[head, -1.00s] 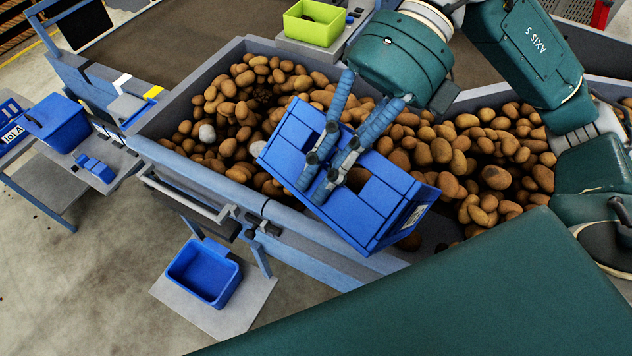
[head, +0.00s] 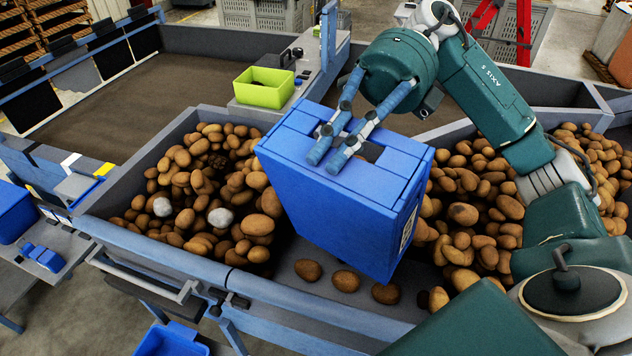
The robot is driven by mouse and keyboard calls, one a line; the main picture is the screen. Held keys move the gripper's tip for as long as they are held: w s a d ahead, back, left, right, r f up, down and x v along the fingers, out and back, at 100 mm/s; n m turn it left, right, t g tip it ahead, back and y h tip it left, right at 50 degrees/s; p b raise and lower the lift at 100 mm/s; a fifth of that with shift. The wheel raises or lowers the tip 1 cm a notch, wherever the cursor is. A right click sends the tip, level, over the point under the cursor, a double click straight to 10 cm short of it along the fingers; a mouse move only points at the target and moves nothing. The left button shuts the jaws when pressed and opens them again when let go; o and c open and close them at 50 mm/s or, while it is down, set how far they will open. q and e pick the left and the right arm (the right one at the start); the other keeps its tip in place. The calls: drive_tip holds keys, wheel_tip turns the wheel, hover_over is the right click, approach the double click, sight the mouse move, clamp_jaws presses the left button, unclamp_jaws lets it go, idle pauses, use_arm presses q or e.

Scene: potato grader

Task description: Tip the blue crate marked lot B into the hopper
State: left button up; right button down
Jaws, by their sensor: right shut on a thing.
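My right gripper (head: 341,146) is shut on the blue crate (head: 335,215) at a wall with a hand slot. The crate is steeply tipped over the hopper (head: 235,280), with the gripped wall on top and a broad blue face toward me. Its open mouth and inside are hidden. A white label shows on its right side, too oblique to read. Potatoes (head: 240,195) lie heaped in the hopper on both sides of the crate. A few single potatoes (head: 346,281) lie below its lower edge. My left gripper is out of view.
Two pale lumps (head: 191,210) lie among the potatoes at left. A lime green bin (head: 264,88) stands on a ledge behind the hopper. Another blue container (head: 14,212) stands at the left edge, and a blue tub (head: 172,342) is below the front rim.

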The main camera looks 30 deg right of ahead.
drive_tip(key=shift+w+d+r, duration=0.15)
drive_tip(key=shift+d+r, duration=0.05)
drive_tip(key=shift+d, duration=0.2)
